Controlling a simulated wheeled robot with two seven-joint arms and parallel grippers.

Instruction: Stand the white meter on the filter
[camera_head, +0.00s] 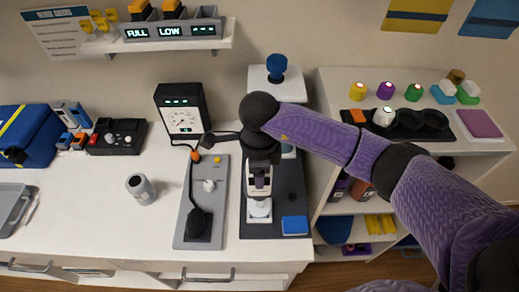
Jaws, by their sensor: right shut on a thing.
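My right gripper (259,194) points down over the dark grey board (285,177) at the counter's right end. It is shut on a small white thing (260,211), seemingly the white meter, at the board's front left. The fingers hide its upper part, and I cannot tell whether it touches what is below. Which thing is the filter is not clear. A grey-white canister (140,188) stands on the open counter to the left. A white unit with a blue knob (277,67) stands behind my gripper, partly hidden by my arm. My left gripper is not in view.
A grey panel (208,232) with a black handpiece lies left of the board. A black gauge box (184,118) stands behind it. A blue block (295,225) sits at the board's front right. A black control box (117,137) and blue bag (28,139) stand left.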

